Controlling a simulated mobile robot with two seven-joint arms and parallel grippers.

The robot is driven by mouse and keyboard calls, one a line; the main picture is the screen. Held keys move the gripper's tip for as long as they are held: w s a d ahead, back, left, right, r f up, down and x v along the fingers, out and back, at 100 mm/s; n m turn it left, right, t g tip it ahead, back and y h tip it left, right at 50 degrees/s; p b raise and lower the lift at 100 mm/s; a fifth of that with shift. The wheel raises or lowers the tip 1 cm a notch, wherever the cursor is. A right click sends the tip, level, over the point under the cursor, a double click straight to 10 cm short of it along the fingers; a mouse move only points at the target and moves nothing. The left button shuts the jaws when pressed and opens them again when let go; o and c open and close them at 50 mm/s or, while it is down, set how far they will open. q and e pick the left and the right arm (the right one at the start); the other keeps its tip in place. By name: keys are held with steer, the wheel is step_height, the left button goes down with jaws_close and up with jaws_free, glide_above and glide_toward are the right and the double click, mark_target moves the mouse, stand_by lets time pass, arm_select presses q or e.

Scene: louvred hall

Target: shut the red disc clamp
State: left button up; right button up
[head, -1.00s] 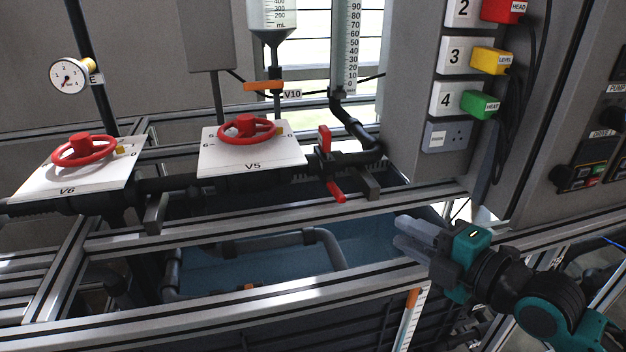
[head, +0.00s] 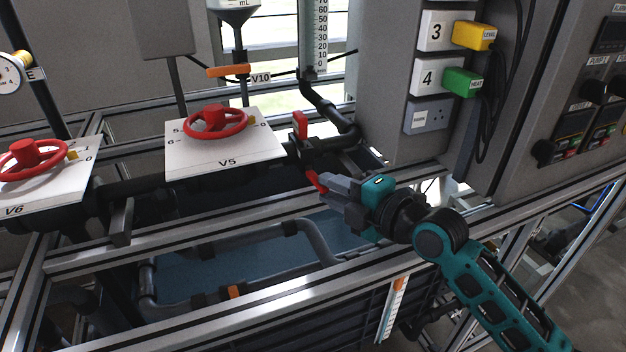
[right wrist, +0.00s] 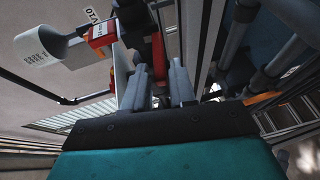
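The red disc clamp is on the black pipe right of the V5 plate. In the head view its red upper part (head: 300,125) stands above the pipe and its red lower lever (head: 316,182) sticks out below. My right gripper (head: 328,186) is at that lower lever, with the fingers pointing left toward it. In the right wrist view the gripper (right wrist: 160,88) has its fingers apart, and a red piece (right wrist: 158,55) shows beyond the gap between them. I cannot tell whether the fingers touch the lever. My left gripper is not in view.
The red V5 handwheel (head: 217,122) on its white plate is left of the clamp; the V6 handwheel (head: 35,158) is farther left. Metal rails (head: 200,238) run in front, over a blue tank (head: 250,262). A grey cabinet (head: 385,90) stands behind on the right.

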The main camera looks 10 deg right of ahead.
mark_target(312, 181)
steer(key=x, duration=0.5)
steer(key=shift+c, duration=0.4)
jaws_close()
